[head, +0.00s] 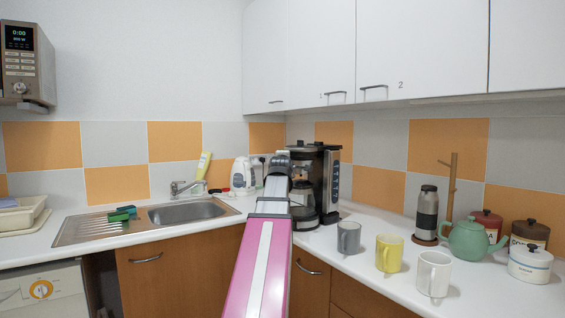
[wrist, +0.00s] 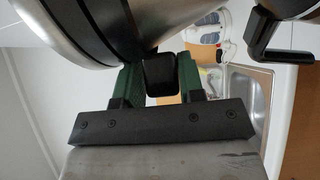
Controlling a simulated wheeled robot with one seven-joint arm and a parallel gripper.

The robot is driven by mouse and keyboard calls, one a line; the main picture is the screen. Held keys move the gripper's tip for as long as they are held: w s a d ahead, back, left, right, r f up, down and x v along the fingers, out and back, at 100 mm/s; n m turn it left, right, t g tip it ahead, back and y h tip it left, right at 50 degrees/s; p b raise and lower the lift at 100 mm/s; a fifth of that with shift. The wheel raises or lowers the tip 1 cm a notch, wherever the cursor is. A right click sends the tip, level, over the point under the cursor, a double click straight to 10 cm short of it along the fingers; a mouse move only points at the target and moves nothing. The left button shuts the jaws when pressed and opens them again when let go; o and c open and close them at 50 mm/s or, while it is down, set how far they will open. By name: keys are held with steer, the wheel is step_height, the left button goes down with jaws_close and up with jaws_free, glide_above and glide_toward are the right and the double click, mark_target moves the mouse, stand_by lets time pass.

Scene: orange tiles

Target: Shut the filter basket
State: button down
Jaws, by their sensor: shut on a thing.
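The coffee maker (head: 333,178) stands in the counter corner, black with a steel side panel and a glass carafe (head: 303,200) at its base. My arm reaches to its upper front, and my gripper is at the filter basket's height. In the wrist view the two green fingers of my gripper (wrist: 161,72) are shut on a black block, the filter basket handle (wrist: 160,76). The black and steel body of the filter basket (wrist: 95,30) fills the upper left there. How far the basket stands out is hidden behind my arm in the head view.
A dark handle (wrist: 270,38) is close by on the right in the wrist view. A white kettle (head: 241,174) stands left of the coffee maker, by the sink (head: 187,211). Grey (head: 348,238), yellow (head: 389,253) and white (head: 433,273) mugs stand on the right counter.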

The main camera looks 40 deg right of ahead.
steer(key=c, duration=0.8)
jaws_free()
steer(key=shift+s+d+f, duration=0.2)
steer(key=shift+f, duration=0.2)
steer(key=shift+c, duration=0.2)
steer(key=shift+r, duration=0.1)
steer(key=v, duration=1)
steer(key=shift+s+a, duration=0.25)
steer(key=shift+a, duration=0.1)
steer(key=shift+r, duration=0.15)
